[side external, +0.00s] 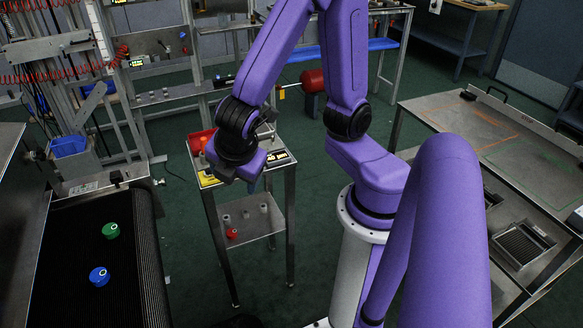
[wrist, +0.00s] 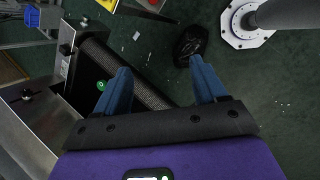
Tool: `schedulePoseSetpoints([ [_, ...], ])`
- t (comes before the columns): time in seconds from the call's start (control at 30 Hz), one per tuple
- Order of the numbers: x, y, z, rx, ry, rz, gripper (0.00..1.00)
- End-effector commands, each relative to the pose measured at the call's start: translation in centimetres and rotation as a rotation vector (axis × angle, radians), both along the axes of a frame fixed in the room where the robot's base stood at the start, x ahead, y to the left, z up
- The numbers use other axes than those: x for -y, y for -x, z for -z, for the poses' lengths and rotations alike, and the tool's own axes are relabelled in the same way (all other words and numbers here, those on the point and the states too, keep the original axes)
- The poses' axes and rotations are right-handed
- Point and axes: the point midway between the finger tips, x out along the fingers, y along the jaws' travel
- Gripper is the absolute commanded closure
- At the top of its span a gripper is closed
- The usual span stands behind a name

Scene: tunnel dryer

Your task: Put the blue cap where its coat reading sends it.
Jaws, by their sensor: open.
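The blue cap (side external: 99,277) sits on the black conveyor belt (side external: 60,255) at the lower left of the side view. It has a white ring mark on top. In the wrist view I cannot make it out. My gripper (wrist: 160,64) is open, with two blue fingers wide apart and nothing between them but floor and the belt's edge. In the side view it hangs over the small stand, to the right of the belt and well apart from the cap. No coat reading is legible in either view.
A green cap (side external: 111,230) lies behind the blue one on the belt; it also shows in the wrist view (wrist: 101,85). A small metal stand (side external: 262,222) holds a red bin (side external: 200,141) and small items. A steel table (side external: 420,108) with outlined areas stands at right.

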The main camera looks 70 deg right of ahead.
Motion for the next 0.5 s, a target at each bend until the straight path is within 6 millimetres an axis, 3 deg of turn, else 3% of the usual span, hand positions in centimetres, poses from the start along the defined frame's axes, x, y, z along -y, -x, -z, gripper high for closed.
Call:
schedulePoseSetpoints([
  [0.2, 2.1, 6.7, -1.8, -0.132, -0.27, 0.261, 0.29],
  [0.33, 2.5, 9.3, -2.4, -0.193, -0.372, 0.358, 0.29],
  [0.5, 2.6, 10.7, -2.7, -0.231, -0.429, 0.413, 0.24],
])
